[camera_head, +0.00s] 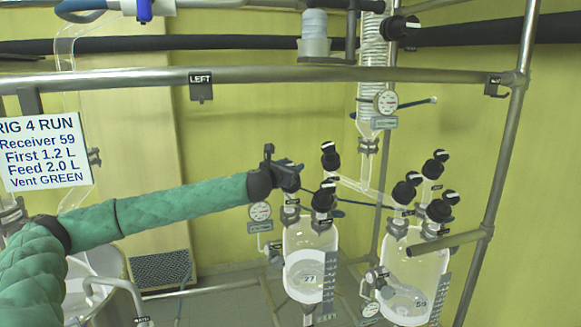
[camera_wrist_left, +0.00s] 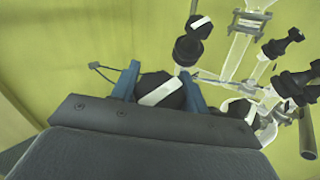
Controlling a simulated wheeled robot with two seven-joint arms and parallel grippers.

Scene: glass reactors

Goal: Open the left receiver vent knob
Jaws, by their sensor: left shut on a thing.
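My left gripper (camera_head: 270,163) reaches in from the left in the head view, at the end of a green-sleeved arm. The gripper partly hides the knob in the head view. My right gripper is not in view.
A second receiver (camera_head: 412,280), labelled 59, stands to the right with several black knobs. Another black knob (camera_head: 324,199) stands close to the gripped one. A metal rail (camera_head: 130,80) with a LEFT tag (camera_head: 200,80) crosses above. A sign (camera_head: 45,153) hangs at left.

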